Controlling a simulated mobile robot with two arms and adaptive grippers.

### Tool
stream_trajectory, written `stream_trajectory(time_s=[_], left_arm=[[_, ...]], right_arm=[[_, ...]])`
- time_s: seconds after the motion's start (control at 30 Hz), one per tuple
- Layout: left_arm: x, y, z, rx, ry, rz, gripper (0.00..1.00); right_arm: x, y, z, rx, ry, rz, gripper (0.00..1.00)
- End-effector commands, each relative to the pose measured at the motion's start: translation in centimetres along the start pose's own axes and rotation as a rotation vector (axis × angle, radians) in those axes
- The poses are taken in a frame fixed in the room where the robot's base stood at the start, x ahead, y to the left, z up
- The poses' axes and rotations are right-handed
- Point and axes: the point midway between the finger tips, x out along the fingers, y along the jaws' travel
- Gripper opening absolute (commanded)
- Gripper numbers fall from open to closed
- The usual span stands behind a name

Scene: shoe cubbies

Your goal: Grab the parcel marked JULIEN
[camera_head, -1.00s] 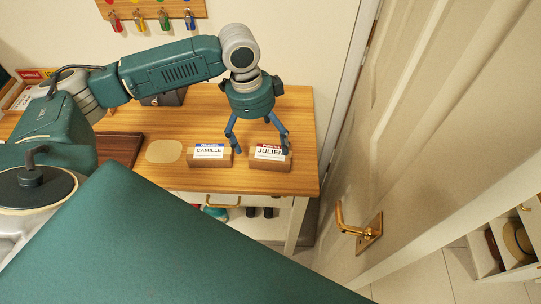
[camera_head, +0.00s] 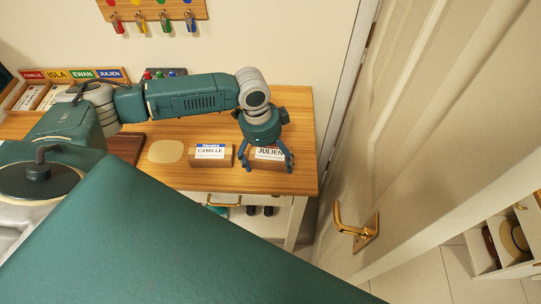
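The parcel marked JULIEN (camera_head: 270,154) is a small brown box with a white label, lying on the wooden tabletop near its front right. My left gripper (camera_head: 267,165) is low over it, with its blue fingers spread, one at each end of the box. The fingers look open; whether they touch the box is hard to tell. The gripper's body hides the top part of the label. A similar parcel marked CAMILLE (camera_head: 211,154), with a blue band, lies just to the left, close to the left finger. My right gripper is not in view.
A round tan mat (camera_head: 165,151) lies left of the parcels. A rack with name labels (camera_head: 82,75) stands at the back left, and key hooks (camera_head: 150,10) hang on the wall. A door with a brass handle (camera_head: 350,228) is on the right.

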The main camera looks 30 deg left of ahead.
Motion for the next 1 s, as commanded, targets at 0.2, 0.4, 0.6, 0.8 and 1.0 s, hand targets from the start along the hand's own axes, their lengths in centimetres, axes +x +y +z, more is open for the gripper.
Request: stream_trajectory(time_s=[0.2, 0.4, 0.6, 0.8, 1.0], left_arm=[[-0.1, 0.0, 0.0, 0.0, 0.0, 0.0, 0.49], [-0.1, -0.1, -0.1, 0.0, 0.001, -0.001, 0.38], [-0.5, -0.1, -0.1, 0.0, 0.002, -0.002, 0.37], [-2.7, -0.2, -0.5, 0.001, 0.003, -0.005, 0.37], [-7.3, -0.3, -1.2, 0.001, 0.005, -0.008, 0.37]], right_arm=[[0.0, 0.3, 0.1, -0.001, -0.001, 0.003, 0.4], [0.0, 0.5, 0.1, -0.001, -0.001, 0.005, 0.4], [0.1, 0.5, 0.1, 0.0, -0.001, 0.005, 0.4], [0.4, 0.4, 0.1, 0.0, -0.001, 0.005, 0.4], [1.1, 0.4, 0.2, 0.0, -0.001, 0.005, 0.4]])
